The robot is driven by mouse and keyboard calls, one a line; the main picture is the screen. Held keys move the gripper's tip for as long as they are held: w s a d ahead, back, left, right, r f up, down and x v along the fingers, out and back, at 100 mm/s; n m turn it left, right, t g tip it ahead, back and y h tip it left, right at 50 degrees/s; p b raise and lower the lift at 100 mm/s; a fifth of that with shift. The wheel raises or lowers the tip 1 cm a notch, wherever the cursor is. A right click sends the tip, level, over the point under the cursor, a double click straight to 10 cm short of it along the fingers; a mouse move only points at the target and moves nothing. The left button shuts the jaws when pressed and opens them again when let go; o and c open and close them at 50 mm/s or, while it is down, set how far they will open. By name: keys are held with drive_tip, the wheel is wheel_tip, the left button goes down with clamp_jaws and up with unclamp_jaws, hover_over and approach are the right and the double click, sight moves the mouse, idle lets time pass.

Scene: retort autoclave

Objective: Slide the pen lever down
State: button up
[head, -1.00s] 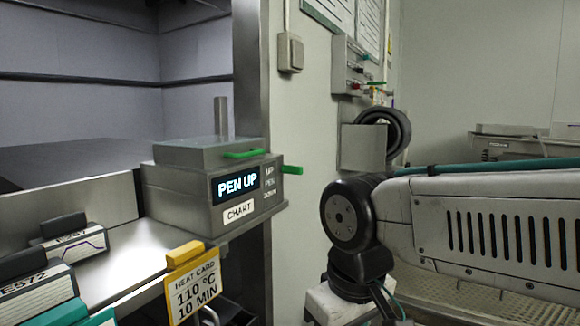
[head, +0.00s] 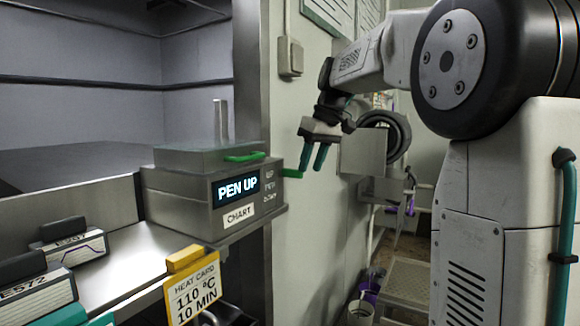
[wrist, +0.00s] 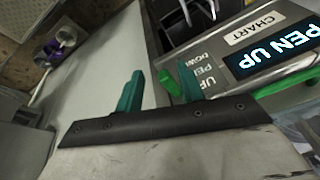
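The pen lever (head: 292,173) is a small green tab sticking out of the right side of the grey chart recorder (head: 235,218). The recorder's display (head: 237,188) reads "PEN UP". My gripper (head: 313,158) is at the recorder's right side, fingers pointing down, just right of and slightly above the lever. In the wrist view the teal fingers (wrist: 160,88) are apart, and the bright green lever (wrist: 172,84) shows between them, near the right finger. I cannot tell whether they touch. The "UP / PEN / DOWN" label (wrist: 205,78) shows beside the lever.
A green handle (head: 244,156) lies on the recorder's lid. A yellow-edged heat card (head: 193,286) hangs in front. The pale wall (head: 310,230) stands close behind my gripper. A wheel-like black ring (head: 398,132) and grey box are on the right.

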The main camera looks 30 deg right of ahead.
sight(292, 174)
wheel_tip(292, 174, up, 6)
drive_tip(key=w+n+t, duration=0.1)
drive_tip(key=w+n, duration=0.1)
drive_tip(key=n, duration=0.1)
drive_tip(key=shift+n, duration=0.3)
drive_tip(key=x, duration=0.8)
drive_tip(key=shift+s+a+f, duration=0.15)
drive_tip(key=shift+s+a, duration=0.1)
clamp_jaws()
